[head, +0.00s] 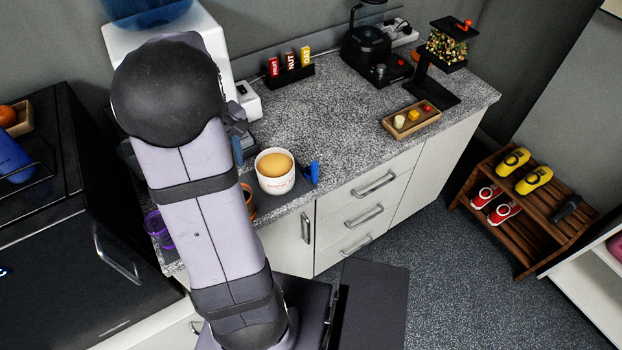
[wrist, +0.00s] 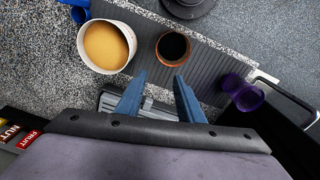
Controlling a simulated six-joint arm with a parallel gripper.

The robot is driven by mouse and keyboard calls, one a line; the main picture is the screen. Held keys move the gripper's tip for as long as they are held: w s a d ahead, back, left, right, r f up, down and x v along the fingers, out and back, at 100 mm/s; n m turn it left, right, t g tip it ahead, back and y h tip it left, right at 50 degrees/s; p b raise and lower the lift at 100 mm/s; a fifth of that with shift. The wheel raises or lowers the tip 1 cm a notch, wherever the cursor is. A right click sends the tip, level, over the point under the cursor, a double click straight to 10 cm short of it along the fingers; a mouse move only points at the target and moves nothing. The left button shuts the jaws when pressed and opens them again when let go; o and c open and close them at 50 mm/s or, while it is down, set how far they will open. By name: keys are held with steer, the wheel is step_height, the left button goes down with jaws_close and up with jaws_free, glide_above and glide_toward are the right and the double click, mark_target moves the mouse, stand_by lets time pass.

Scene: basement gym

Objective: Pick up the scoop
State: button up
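A small blue object, which looks like the scoop (head: 312,172), lies on the counter just right of a white tub (head: 276,183) of tan powder. In the wrist view the blue scoop (wrist: 78,12) is at the top left, partly cut off by the frame edge, beside the tub (wrist: 82,48). My gripper (wrist: 160,78) is open with nothing between its two blue fingers. It is above the counter, apart from the scoop and tub. In the head view my arm hides most of the gripper; one blue finger shows left of the tub.
A copper-rimmed cup (wrist: 173,47) with dark contents stands on a ribbed dark mat (wrist: 210,70). A purple cup (wrist: 243,92) stands beyond it. A bar holder (head: 290,75), black grinder (head: 374,50), dispenser (head: 446,48) and wooden tray (head: 411,119) stand farther back. The counter's middle is clear.

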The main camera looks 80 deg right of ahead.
mark_target(315, 163)
steer(key=s+d+f+m+b, duration=0.1)
steer(key=s+d, duration=0.2)
steer(key=s, duration=0.3)
steer(key=s+d+f+m+b, duration=0.1)
steer(key=s+d+f, duration=0.1)
steer(key=s+d, duration=0.2)
steer(key=s+d+f+m+b, duration=0.1)
steer(key=s+d, duration=0.3)
steer(key=s, duration=0.4)
steer(key=shift+d+f, duration=0.1)
steer(key=shift+f, duration=0.3)
steer(key=shift+s+f+m, duration=0.3)
steer(key=shift+a+f+p, duration=0.2)
steer(key=shift+f+p, duration=0.15)
steer(key=shift+f, duration=0.65)
steer(key=shift+a+f+p, duration=0.15)
steer(key=shift+f+p, duration=0.35)
steer(key=shift+f, duration=0.05)
steer(key=shift+f+p, duration=0.7)
steer(key=shift+f, duration=1.35)
jaws_close()
